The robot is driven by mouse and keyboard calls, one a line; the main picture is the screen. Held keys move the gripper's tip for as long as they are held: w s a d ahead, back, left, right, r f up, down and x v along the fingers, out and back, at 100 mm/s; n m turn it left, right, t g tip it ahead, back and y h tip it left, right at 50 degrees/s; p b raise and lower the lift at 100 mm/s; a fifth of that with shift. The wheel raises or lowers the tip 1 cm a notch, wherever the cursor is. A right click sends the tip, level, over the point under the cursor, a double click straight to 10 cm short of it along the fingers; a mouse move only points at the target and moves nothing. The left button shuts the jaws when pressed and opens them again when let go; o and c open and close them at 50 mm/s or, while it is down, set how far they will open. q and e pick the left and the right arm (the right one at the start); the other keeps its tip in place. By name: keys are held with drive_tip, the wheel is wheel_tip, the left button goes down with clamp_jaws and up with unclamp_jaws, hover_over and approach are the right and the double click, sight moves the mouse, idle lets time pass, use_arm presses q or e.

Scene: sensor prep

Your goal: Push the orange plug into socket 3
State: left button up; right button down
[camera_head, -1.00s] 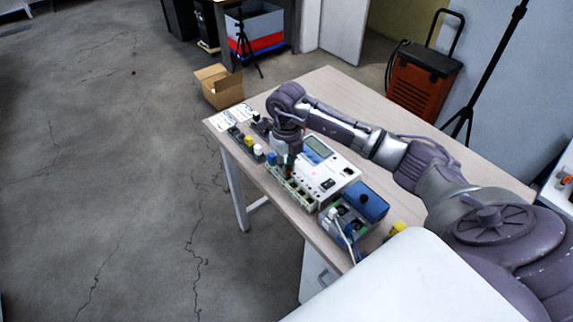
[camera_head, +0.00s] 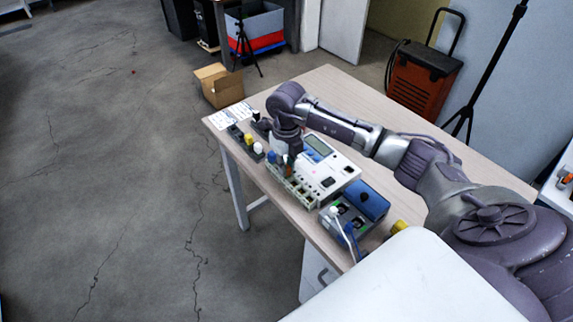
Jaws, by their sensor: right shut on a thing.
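The orange plug (camera_head: 289,170) shows as a small orange spot at the tip of my right gripper (camera_head: 288,160). My right gripper points down and is shut on the plug, over the pale green socket strip (camera_head: 300,195) at the front of a white device (camera_head: 330,170). The plug is close above or touching the strip; I cannot tell which, nor which socket it is over. The socket numbers are too small to read. A blue plug (camera_head: 272,157) stands at the left end of the strip, beside the gripper. My left gripper is not in view.
White (camera_head: 258,148) and yellow (camera_head: 248,140) plugs stand in a dark holder at the left. A blue-topped box (camera_head: 365,200) with cables sits right of the device. A yellow object (camera_head: 398,227) lies near the front edge. The back of the table (camera_head: 340,90) is clear.

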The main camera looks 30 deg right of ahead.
drive_tip(key=shift+f, duration=0.1)
drive_tip(key=c, duration=0.9)
unclamp_jaws()
drive_tip(key=shift+o, duration=0.2)
drive_tip(key=shift+r+p, duration=2.45)
drive_tip(key=shift+r, duration=1.15)
